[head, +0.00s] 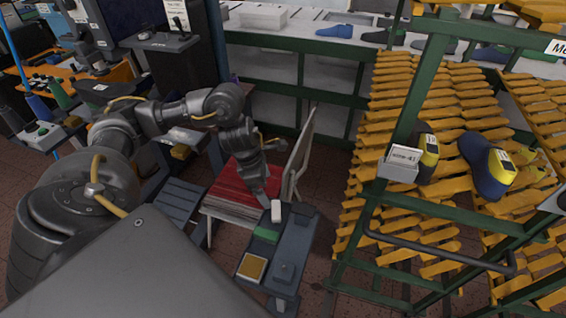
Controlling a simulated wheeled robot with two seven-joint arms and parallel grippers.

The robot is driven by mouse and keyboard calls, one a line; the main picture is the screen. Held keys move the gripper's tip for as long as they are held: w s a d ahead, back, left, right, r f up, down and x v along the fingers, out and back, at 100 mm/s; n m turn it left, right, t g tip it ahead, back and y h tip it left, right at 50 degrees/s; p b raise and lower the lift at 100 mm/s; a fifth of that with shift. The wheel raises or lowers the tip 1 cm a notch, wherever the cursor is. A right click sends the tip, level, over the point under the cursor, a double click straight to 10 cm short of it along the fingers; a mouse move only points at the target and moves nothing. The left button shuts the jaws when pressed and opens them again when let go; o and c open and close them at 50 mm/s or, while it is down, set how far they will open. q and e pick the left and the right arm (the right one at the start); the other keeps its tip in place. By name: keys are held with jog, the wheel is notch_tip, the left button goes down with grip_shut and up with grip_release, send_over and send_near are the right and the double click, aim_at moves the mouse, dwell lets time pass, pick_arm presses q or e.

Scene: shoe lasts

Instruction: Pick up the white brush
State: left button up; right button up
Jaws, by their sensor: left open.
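A small white block, which looks like the white brush (276,211), stands at the back left of a narrow grey stand (287,250). My left gripper (265,197) reaches down from the left, its tip just above and beside the white brush. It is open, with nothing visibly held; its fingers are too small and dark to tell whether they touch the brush. My right gripper is not in view.
The stand also bears a green block (266,235), a yellow-topped block (252,267) and a dark block (303,210). A red-topped stack (238,187) on a chair lies behind. A green rack (420,60) with yellow slats and shoe lasts stands right.

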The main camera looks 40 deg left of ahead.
aim_at(276, 209)
pick_arm(q)
jog(key=x, duration=0.3)
jog(key=p+x, duration=0.1)
jog(key=x, duration=0.6)
jog(key=shift+s+d+p, duration=0.1)
jog(key=shift+s+p, duration=0.2)
jog(key=shift+p, duration=0.1)
jog(key=shift+w+f, duration=0.1)
jog(key=shift+f, duration=0.2)
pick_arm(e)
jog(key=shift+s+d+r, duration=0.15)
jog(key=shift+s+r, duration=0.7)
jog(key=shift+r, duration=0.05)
pick_arm(q)
jog(key=shift+c, duration=0.4)
jog(key=c, duration=1)
